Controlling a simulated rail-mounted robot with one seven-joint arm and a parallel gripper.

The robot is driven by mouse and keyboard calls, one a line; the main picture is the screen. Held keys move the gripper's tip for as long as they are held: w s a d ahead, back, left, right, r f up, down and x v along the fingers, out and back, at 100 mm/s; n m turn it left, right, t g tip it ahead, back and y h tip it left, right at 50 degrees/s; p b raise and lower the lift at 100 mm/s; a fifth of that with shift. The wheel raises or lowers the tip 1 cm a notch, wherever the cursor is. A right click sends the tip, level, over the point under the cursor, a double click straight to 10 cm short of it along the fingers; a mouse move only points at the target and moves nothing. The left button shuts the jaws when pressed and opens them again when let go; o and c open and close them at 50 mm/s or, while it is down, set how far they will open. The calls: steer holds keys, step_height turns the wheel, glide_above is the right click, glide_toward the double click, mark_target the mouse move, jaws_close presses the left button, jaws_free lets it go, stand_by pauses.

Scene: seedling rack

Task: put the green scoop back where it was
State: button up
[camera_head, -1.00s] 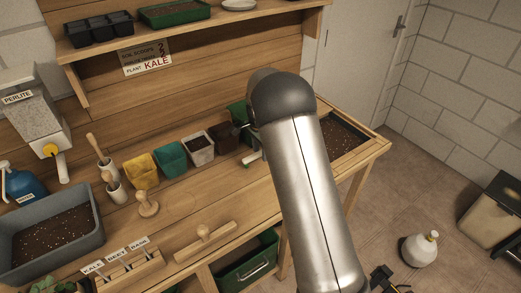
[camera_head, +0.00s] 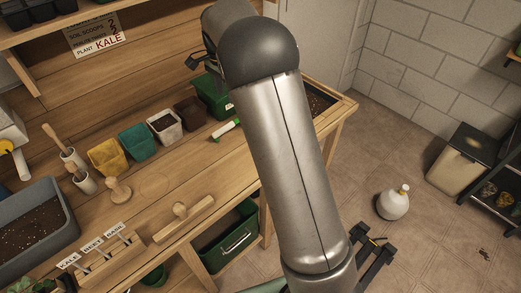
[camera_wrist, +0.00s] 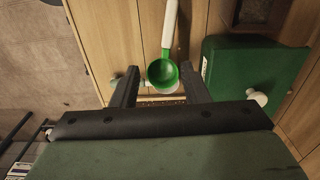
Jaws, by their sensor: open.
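The green scoop has a green bowl and a white handle. It lies on the bench beside the green bin (camera_head: 206,88), and its white handle (camera_head: 226,130) shows left of my arm in the head view. In the wrist view the scoop's bowl (camera_wrist: 160,73) appears between the fingers, with the handle running to the top edge. My gripper (camera_wrist: 160,69) is open and holds nothing; it is above and apart from the scoop.
Several small pots, including a white pot (camera_head: 164,126) and a teal pot (camera_head: 138,142), stand in a row left of the bin. A wooden tamper (camera_head: 183,217) lies near the front edge. A sign (camera_head: 97,38) hangs on the back boards.

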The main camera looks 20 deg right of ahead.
steer(key=s+d+r+n, duration=0.1)
steer(key=s+r+n, duration=0.15)
steer(key=s, duration=0.65)
steer(key=s+d+r+n, duration=0.2)
steer(key=s+n, duration=0.2)
steer(key=s, duration=0.6)
steer(key=s+f+n, duration=0.2)
steer(key=s+n, duration=0.1)
steer(key=s, duration=0.6)
steer(key=s+f+n, duration=0.3)
steer(key=s, duration=0.6)
steer(key=shift+s+f+t, duration=0.15)
steer(key=shift+f+t, duration=0.05)
steer(key=shift+t, duration=0.2)
